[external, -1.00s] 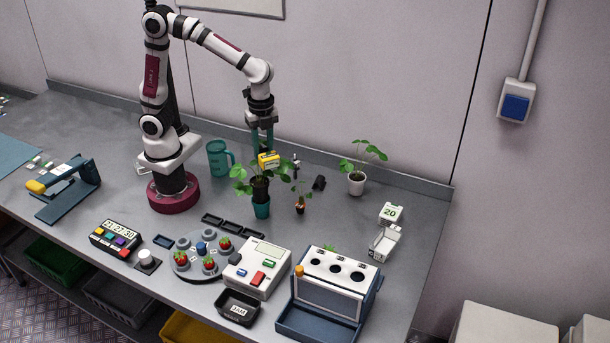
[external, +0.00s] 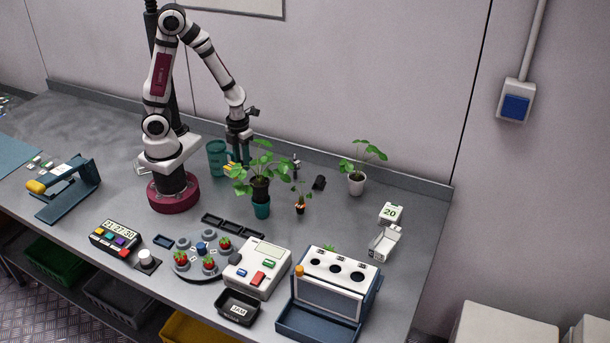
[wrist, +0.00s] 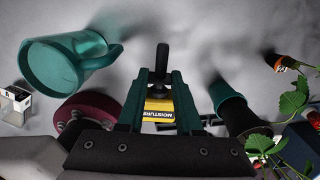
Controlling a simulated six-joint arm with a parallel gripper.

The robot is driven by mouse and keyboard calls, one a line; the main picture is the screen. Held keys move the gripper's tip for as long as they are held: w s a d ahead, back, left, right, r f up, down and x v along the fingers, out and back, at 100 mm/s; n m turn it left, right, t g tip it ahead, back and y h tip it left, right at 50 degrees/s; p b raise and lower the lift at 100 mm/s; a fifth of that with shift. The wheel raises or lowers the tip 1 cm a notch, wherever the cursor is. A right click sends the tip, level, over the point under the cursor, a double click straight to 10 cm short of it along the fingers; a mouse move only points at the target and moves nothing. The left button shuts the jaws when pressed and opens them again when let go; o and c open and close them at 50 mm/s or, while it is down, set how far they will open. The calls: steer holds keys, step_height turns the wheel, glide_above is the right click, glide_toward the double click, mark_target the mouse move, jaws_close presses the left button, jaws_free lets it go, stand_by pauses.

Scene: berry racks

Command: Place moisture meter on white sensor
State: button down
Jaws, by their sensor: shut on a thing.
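The yellow moisture meter (wrist: 160,124), with its name printed on it, is between the teal fingers of my gripper (wrist: 161,84) in the wrist view. My gripper (external: 238,158) is shut on it, above the bench between the teal mug and the leafy plant. In the external view only a bit of the meter's yellow shows, at the leaves' left edge. No thing is clearly marked as the white sensor. A white box marked 20 (external: 391,212) and a white device (external: 384,243) stand at the right of the bench; I cannot tell whether either is the sensor.
A strawberry tray (external: 183,264) and white console (external: 258,268) are in front.

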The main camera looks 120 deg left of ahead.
mark_target(243, 187)
step_height(243, 187, down, 7)
steer(key=shift+f, duration=0.15)
steer(key=shift+f, duration=0.1)
steer(key=c, duration=0.6)
jaws_free()
steer(key=shift+f, duration=0.1)
steer(key=r, duration=1.5)
steer(key=shift+w+d+r, duration=0.15)
steer(key=shift+d+r, duration=0.05)
steer(key=shift+r, duration=0.05)
steer(key=s+d+r+n, duration=0.1)
steer(key=d+r+n, duration=0.1)
steer(key=d+n, duration=0.1)
steer(key=s+d+r+n+y, duration=0.1)
steer(key=s+d+r+n, duration=0.1)
steer(key=d+n, duration=0.2)
steer(key=s+d+r+n, duration=0.2)
steer(key=d+n, duration=0.1)
steer(key=n, duration=0.3)
steer(key=shift+d+y, duration=0.2)
steer(key=shift+y, duration=0.1)
steer(key=shift+o, duration=0.6)
steer(key=shift+s+d+n, duration=0.15)
steer(key=shift+s+n, duration=0.25)
steer(key=shift+n, duration=0.5)
